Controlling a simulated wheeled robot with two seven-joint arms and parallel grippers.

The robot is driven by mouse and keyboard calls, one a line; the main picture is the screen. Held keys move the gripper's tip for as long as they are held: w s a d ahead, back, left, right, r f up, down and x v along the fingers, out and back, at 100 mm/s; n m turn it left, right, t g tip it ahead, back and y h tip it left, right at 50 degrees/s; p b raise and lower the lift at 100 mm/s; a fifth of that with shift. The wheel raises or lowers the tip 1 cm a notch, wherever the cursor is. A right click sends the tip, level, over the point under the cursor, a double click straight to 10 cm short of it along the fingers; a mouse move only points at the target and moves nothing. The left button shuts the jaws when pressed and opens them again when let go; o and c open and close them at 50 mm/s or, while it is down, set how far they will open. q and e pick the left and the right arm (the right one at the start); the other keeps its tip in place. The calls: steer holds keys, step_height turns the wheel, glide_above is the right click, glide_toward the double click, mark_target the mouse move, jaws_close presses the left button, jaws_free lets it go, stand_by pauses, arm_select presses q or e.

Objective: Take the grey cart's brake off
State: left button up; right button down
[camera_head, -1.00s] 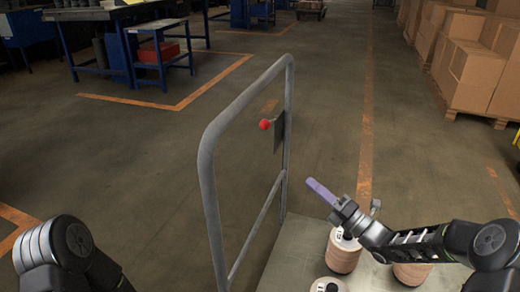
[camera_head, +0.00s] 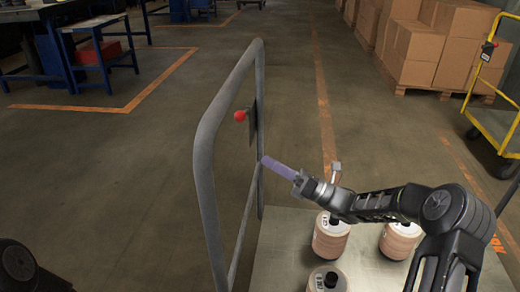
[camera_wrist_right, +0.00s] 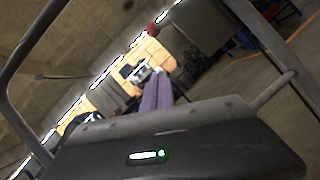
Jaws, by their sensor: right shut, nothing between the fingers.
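The grey cart's tubular handle frame (camera_head: 203,165) stands upright in the head view, with its flat deck (camera_head: 285,255) at the lower right. A red ball knob (camera_head: 240,116) sits beside a dark plate (camera_head: 253,125) on the frame's far post; the knob also shows in the right wrist view (camera_wrist_right: 152,27). My right gripper (camera_head: 266,161) is shut and empty, its purple fingers pointing left, just below and right of the knob in the picture. The fingers also show in the right wrist view (camera_wrist_right: 158,88). I see no contact with the knob. My left gripper is out of view.
Several tan disc stacks (camera_head: 330,240) stand on the deck under my right arm. A yellow cart (camera_head: 480,85) is at the right, cardboard boxes (camera_head: 420,45) are behind. Blue workbenches (camera_head: 105,55) are at the far left. The floor left of the handle is clear.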

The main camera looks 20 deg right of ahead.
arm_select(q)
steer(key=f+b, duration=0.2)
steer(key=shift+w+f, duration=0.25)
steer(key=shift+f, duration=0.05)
arm_select(e)
steer(key=w+a+r, duration=0.5)
steer(key=w+r, duration=0.1)
steer(key=w, duration=0.1)
steer(key=shift+a+r, duration=0.25)
steer(key=shift+r, duration=0.15)
steer(key=shift+s+r, duration=0.1)
